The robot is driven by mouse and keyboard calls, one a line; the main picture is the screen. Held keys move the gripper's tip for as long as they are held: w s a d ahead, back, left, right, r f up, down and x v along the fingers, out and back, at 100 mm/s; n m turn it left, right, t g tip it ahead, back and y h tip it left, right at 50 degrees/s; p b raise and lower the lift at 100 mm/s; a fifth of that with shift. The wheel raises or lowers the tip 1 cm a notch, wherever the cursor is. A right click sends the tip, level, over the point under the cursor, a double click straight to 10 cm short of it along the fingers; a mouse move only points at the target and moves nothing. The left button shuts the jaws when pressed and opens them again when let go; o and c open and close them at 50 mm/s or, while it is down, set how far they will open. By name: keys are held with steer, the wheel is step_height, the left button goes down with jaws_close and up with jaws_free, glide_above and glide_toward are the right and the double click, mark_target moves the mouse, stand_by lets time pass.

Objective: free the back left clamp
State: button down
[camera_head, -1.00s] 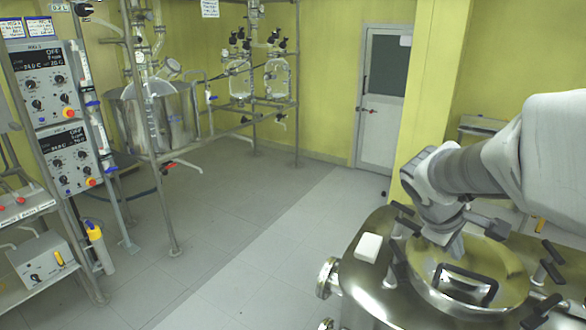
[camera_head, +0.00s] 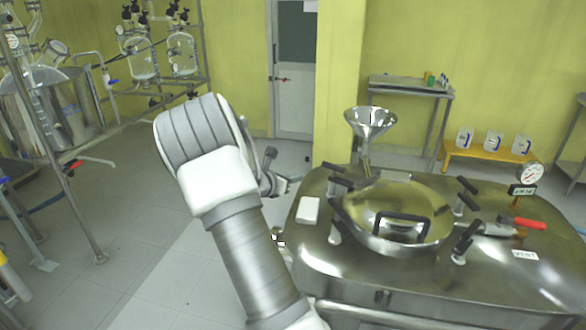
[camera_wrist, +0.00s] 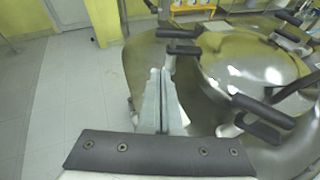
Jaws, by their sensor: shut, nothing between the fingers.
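The steel vessel (camera_head: 400,275) has a round lid (camera_head: 425,230) with black-handled clamps around it. The back left clamp (camera_head: 340,181) stands at the lid's far left edge, its black bars raised. It also shows in the wrist view (camera_wrist: 180,42), just beyond and right of my fingertips. The front left clamp (camera_head: 336,212) is nearer; it also shows in the wrist view (camera_wrist: 262,116). My gripper (camera_wrist: 160,74) is shut and empty, apart from the clamps. In the head view my gripper (camera_head: 290,182) is partly hidden by my wrist, left of the vessel.
A steel funnel (camera_head: 370,125) stands behind the back left clamp. A white block (camera_head: 309,210) lies on the vessel's left top. Two right clamps (camera_head: 466,190), (camera_head: 465,240) and a red-handled valve (camera_head: 528,223) are farther right.

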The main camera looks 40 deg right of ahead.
steer(key=x, duration=1)
steer(key=shift+w+a+f, duration=0.1)
steer(key=shift+w+f, duration=0.15)
steer(key=shift+w, duration=0.1)
steer(key=shift+w+d+r+p, duration=0.1)
steer(key=shift+w+d+r, duration=0.1)
steer(key=shift+d, duration=0.45)
steer(key=shift+w+d+r+p, duration=0.1)
steer(key=shift+w+d, duration=0.1)
steer(key=shift+d, duration=0.45)
steer(key=shift+w+d+r+p, duration=0.1)
steer(key=shift+w+d, duration=0.15)
steer(key=shift+d, duration=0.35)
steer(key=shift+w+a+r, duration=0.1)
steer(key=shift+w, duration=0.05)
steer(key=shift+p, duration=0.3)
